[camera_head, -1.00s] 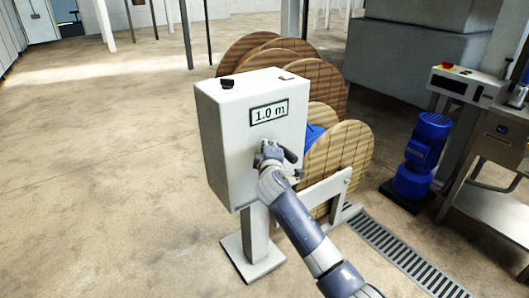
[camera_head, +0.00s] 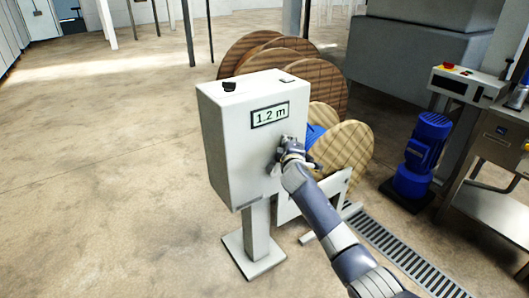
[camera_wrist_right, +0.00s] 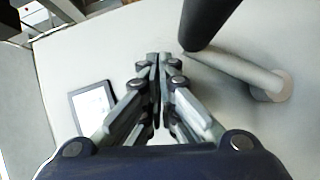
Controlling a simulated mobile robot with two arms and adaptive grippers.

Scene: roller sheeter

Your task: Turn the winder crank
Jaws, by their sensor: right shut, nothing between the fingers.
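The winder is a pale grey box (camera_head: 228,140) on a post, with a display (camera_head: 269,114) reading 1.2 m. My right gripper (camera_head: 279,158) is at the box's front face, below and right of the display, and hides the crank in the head view. In the right wrist view, the crank's grey arm (camera_wrist_right: 235,70) runs from a round hub to a dark handle (camera_wrist_right: 204,20). My right gripper (camera_wrist_right: 158,60) is shut and empty, with its fingertips just beside the handle. I cannot tell whether they touch it. My left gripper is not in view.
Wooden cable reels (camera_head: 341,155) stand behind and right of the box, one with blue cable. A floor grate (camera_head: 395,245), a blue motor (camera_head: 425,150) and a steel machine (camera_head: 500,190) are on the right. The floor on the left is clear.

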